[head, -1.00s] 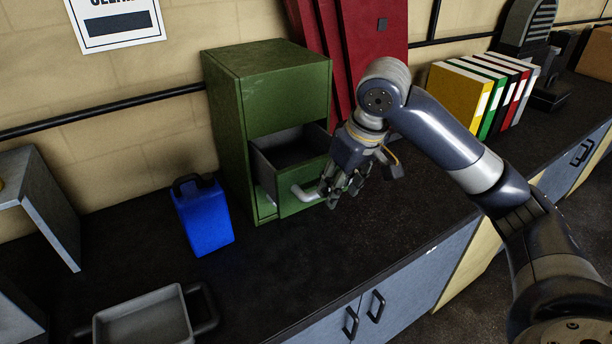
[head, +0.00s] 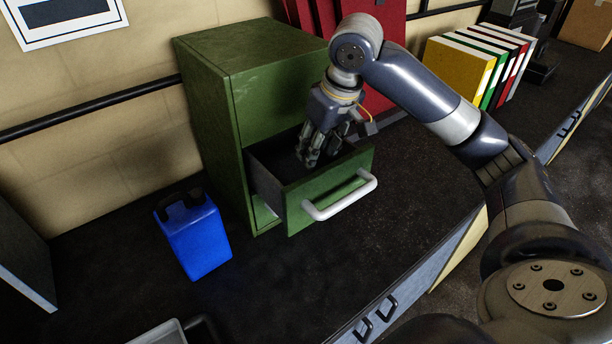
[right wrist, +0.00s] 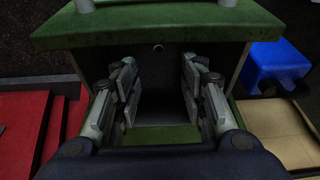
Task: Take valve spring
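No valve spring can be clearly made out. My left gripper is not in view.
The white drawer handle (head: 340,198) sticks out toward the front. A blue canister (head: 195,238) stands left of the cabinet. Red panels (head: 385,30) lean behind it, and several binders (head: 455,68) stand at the right.

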